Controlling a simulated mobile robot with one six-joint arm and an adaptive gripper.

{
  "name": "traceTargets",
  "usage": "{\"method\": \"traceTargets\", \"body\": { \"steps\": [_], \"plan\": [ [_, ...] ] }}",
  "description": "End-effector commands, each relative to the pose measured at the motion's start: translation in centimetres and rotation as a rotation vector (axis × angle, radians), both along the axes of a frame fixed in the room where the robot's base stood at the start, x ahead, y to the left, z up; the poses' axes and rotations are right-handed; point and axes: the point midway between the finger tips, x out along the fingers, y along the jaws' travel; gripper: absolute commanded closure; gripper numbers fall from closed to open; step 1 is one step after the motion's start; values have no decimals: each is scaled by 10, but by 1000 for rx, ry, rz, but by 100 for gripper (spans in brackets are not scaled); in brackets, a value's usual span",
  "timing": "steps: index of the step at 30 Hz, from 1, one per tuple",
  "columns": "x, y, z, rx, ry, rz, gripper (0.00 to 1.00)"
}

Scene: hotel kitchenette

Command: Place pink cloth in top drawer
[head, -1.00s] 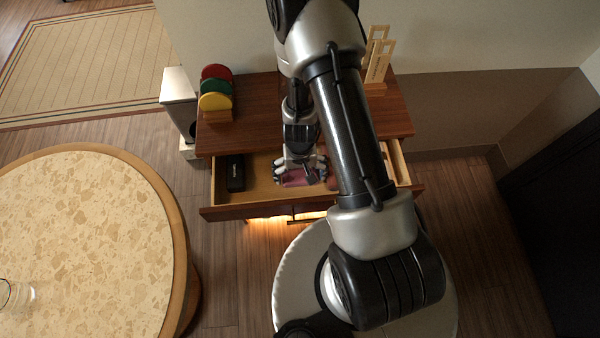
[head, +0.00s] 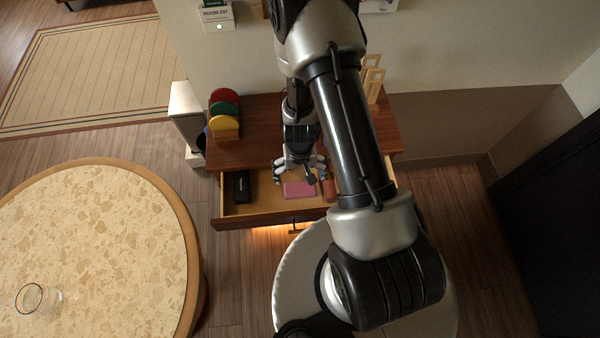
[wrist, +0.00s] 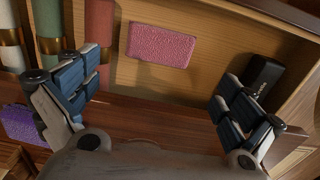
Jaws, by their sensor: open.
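The pink cloth (head: 299,189) lies flat on the floor of the open top drawer (head: 262,209). In the wrist view the pink cloth (wrist: 161,45) is a neat textured rectangle, with bare wood around it. My gripper (head: 300,178) is over the back part of the drawer, by the cabinet top's front edge. It also shows in the wrist view (wrist: 150,95), its fingers spread wide and empty, apart from the cloth.
A black case (head: 241,187) lies at the drawer's left end. A reddish roll (wrist: 98,22) and a green roll (wrist: 47,25) lie on the cloth's other side. Coloured discs (head: 224,112) stand on the cabinet top (head: 262,130). A round table (head: 95,240) with a glass (head: 38,298) is at left.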

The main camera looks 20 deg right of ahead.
Motion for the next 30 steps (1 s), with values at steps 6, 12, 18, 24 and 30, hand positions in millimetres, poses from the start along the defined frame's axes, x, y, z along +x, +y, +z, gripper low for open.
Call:
{"method": "traceTargets", "body": {
  "steps": [6,12,18,24,30],
  "plan": [
    [3,1,26,2,-6,3,0],
    [29,10,97,21,-73,41,0],
    [35,25,207,39,-157,115,0],
    [9,37,304,33,-235,186,0],
    [-41,43,378,5,-309,248,0]
  ]
}}
